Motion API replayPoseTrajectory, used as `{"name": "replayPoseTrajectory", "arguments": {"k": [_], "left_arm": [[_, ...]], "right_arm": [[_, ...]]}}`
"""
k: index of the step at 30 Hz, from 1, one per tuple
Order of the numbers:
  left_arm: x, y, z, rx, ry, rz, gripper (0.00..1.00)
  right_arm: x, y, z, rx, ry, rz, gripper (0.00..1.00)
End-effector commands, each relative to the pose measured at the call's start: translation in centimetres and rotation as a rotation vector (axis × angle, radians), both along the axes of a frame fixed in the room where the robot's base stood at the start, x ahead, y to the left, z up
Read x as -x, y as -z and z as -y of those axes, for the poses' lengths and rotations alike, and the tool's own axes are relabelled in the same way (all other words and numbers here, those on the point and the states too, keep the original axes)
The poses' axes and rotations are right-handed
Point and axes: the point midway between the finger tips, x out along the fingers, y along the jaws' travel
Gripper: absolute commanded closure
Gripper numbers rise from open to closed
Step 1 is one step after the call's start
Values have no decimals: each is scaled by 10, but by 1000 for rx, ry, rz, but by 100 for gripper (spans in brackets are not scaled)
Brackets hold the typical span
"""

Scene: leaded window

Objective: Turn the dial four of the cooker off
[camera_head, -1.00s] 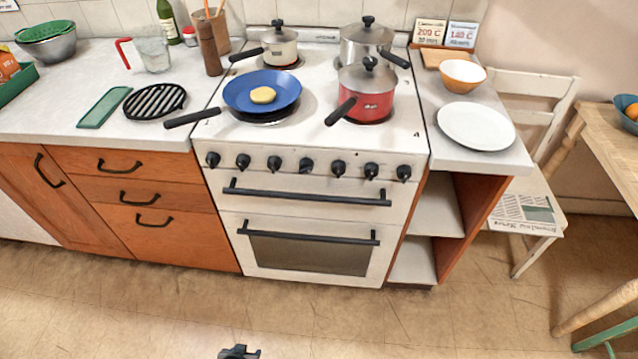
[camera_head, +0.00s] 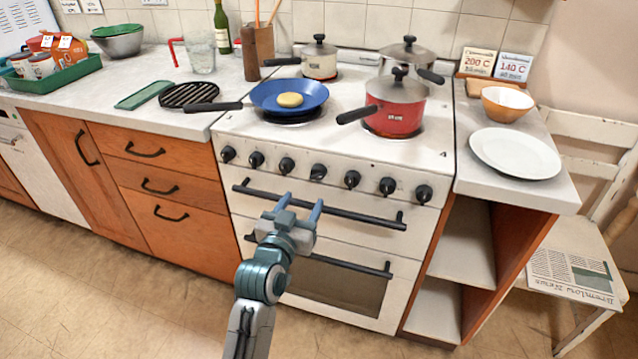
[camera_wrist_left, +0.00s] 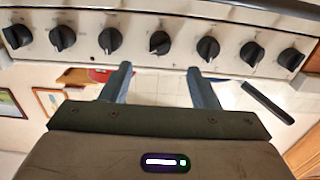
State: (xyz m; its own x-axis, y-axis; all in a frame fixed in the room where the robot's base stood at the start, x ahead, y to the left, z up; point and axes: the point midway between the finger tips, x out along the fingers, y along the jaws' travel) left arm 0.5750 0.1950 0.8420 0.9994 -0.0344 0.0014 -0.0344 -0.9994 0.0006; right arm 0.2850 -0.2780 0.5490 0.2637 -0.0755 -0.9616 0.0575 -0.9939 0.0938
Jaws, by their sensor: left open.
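The white cooker (camera_head: 330,135) has a row of several black dials along its front. Counting from the left, dial four (camera_head: 318,172) is the middle one. In the left wrist view, which is upside down, dial four (camera_wrist_left: 160,42) lies just beyond my fingers, between them; its grip looks slanted. My left gripper (camera_head: 300,205) is open and empty, in front of the oven door bar and a little below dial four. Its two fingers (camera_wrist_left: 159,70) point at the panel and do not appear to touch the dial. My right gripper is out of view.
Neighbouring dials (camera_head: 287,165) (camera_head: 352,179) sit close on both sides. The upper door bar (camera_head: 320,205) runs below the dials. On the hob are a blue pan (camera_head: 308,92) and a red pot (camera_head: 398,112), whose handles point left.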

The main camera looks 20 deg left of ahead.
Motion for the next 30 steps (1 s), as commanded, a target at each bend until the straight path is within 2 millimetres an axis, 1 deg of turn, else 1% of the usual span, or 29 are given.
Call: {"name": "replayPoseTrajectory", "arguments": {"k": [1,3,9,12,15,19,26,27,29,30], "left_arm": [[-10,-2,0,-1,1,2,45],[-24,-2,1,-2,0,2,45],[-62,-1,2,-2,0,2,45],[-76,-1,2,-1,0,1,45],[-85,-1,3,-1,0,0,45],[-91,0,3,-1,-1,-1,45],[-92,0,3,0,-1,-1,45],[-92,0,3,0,-1,-1,47],[-92,0,3,-1,-1,-1,59],[-92,0,3,-1,-1,-1,67]], "right_arm": [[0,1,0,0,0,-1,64],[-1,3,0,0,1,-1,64],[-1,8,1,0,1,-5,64],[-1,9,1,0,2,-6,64],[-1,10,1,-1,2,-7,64],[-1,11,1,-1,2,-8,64],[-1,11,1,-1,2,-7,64],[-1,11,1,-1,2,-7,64],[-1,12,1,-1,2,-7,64],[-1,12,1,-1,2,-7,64]]}}
